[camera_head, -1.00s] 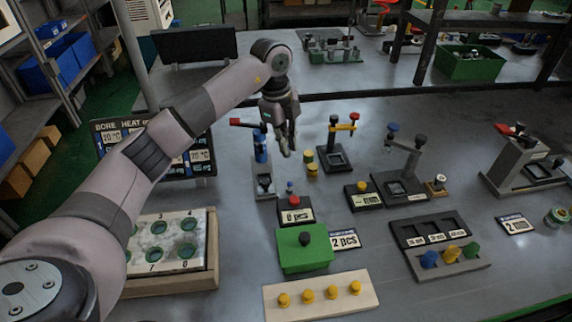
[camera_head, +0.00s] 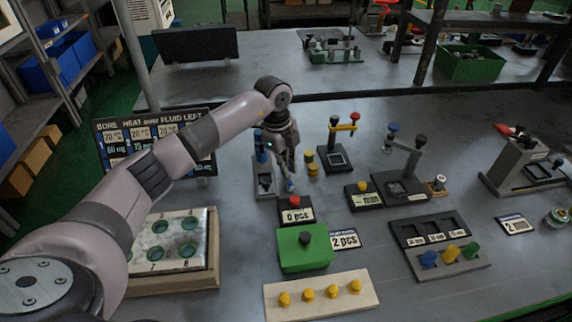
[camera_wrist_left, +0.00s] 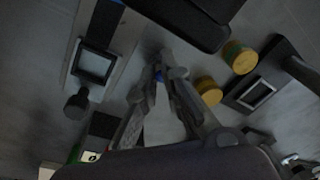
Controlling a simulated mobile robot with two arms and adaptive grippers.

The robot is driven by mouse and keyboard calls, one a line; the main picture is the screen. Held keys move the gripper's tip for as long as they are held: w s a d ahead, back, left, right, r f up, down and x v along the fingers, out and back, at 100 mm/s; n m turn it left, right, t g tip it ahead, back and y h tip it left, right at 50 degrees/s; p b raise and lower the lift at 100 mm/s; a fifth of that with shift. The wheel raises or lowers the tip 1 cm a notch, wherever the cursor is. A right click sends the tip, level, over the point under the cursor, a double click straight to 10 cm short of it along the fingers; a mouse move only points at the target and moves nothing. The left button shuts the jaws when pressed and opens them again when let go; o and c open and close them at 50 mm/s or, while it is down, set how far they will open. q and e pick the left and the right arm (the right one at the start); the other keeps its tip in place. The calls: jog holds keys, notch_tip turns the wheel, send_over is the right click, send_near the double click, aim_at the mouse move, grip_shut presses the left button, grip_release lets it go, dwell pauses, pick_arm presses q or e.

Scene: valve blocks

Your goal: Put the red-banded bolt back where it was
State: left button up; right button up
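My left gripper (camera_head: 286,178) points down at this piece from above. My right gripper is not in view.
The red-button box (camera_head: 295,214) is close in front of the gripper. A blue-topped fixture (camera_head: 263,175) stands left of it and yellow-green pieces (camera_head: 312,166) right. A green box (camera_head: 304,250), a plate with holes (camera_head: 172,243) and a peg board (camera_head: 322,296) lie nearer.

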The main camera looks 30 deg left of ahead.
pick_arm(q)
jog(key=o, duration=0.5)
jog(key=r, duration=0.8)
jog(key=s+a+r, duration=0.1)
jog(key=r, duration=0.3)
jog(key=shift+a+r, duration=0.1)
